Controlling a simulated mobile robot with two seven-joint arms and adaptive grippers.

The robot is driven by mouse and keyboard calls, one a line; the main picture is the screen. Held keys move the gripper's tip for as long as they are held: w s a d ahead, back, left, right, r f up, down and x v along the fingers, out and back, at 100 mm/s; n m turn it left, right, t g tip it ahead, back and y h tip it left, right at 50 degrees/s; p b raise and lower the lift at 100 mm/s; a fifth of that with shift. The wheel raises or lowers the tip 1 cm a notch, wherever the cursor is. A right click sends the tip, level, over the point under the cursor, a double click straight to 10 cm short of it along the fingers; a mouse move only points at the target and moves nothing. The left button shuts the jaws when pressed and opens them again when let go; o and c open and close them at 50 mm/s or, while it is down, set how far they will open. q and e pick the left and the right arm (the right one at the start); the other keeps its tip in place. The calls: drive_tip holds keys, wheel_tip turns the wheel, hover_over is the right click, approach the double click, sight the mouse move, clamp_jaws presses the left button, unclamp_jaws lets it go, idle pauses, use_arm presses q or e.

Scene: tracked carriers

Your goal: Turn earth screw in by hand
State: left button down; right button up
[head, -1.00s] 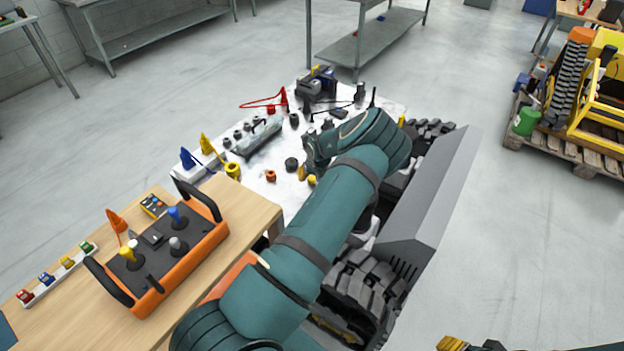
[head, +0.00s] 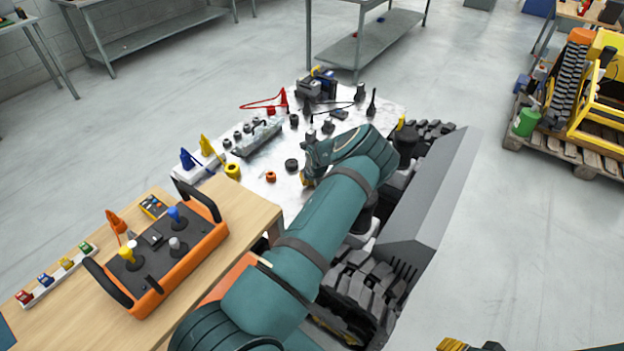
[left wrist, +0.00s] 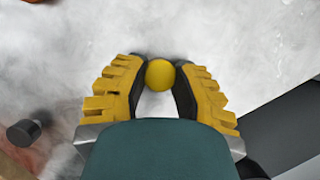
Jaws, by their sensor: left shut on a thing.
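A round yellow knob (left wrist: 160,74), probably the head of the earth screw, sits between the fingertips of my left gripper (left wrist: 161,78) in the left wrist view. The yellow fingers with dark pads press on it from both sides. In the head view my left gripper (head: 308,181) is low over the white worktop (head: 262,188), near its front right part, and covers the knob. Whatever lies below the knob is hidden. Only the yellow and black tips of my right gripper (head: 470,345) show at the bottom edge, cut off by the frame.
A grey tracked carrier (head: 425,200) is close on the right. An orange remote control (head: 160,262) lies on the wooden table.

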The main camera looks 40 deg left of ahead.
idle(0.3)
use_arm(q)
drive_tip(key=m+b, duration=0.2)
drive_tip(key=shift+s+a+f+m+t+h, duration=0.1)
drive_tip(key=shift+f+m+t+h, duration=0.05)
drive_tip(key=shift+m+t+h, duration=0.2)
drive_tip(key=m+t+h+b, duration=0.1)
drive_tip(key=m+b, duration=0.1)
drive_tip(key=m, duration=0.1)
drive_tip(key=shift+m+b, duration=0.35)
drive_tip(key=m+h+b, duration=0.1)
drive_tip(key=m, duration=0.1)
drive_tip(key=m+h+b, duration=0.1)
drive_tip(key=m, duration=0.1)
drive_tip(key=shift+t, duration=0.25)
drive_tip(key=m+h, duration=0.1)
drive_tip(key=m, duration=0.2)
drive_tip(key=m+h+b, duration=0.1)
drive_tip(key=m, duration=0.2)
drive_tip(key=shift+a+b, duration=0.15)
drive_tip(key=shift+b, duration=0.15)
drive_tip(key=shift+m+g, duration=0.4)
drive_tip(key=shift+s, duration=0.1)
drive_tip(key=c, duration=0.7)
unclamp_jaws()
